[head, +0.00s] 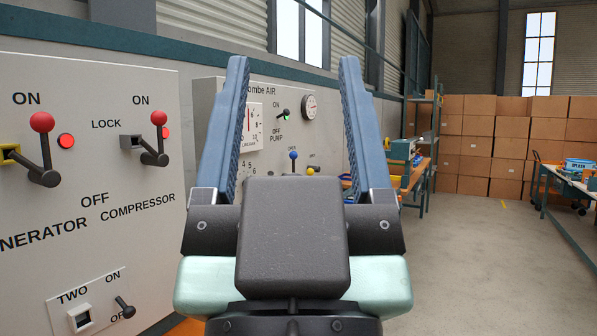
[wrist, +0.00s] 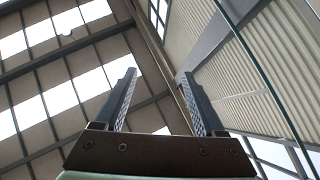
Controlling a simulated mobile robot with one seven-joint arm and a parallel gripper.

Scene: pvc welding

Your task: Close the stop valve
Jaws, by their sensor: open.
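My gripper (head: 294,65) is open and empty in the middle of the head view, its two blue fingers pointing up and spread apart. In the wrist view my gripper (wrist: 158,75) points up at the roof and wall, with nothing between its fingers. Behind it stands a panel (head: 204,95) marked "ombe AIR". Between the fingers this panel shows a blue-knobbed lever (head: 292,156) and a yellow knob (head: 312,170). I cannot tell which of these controls is the stop valve. My gripper hides the panel's lower part and touches none of its controls.
A nearer panel (head: 90,100) at left carries red-knobbed levers (head: 41,122) marked generator and compressor, and a small switch (head: 124,307). A workbench (head: 416,178) stands behind the right finger, another table (head: 570,180) at far right. Cardboard boxes (head: 490,140) line the back. The floor at right is clear.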

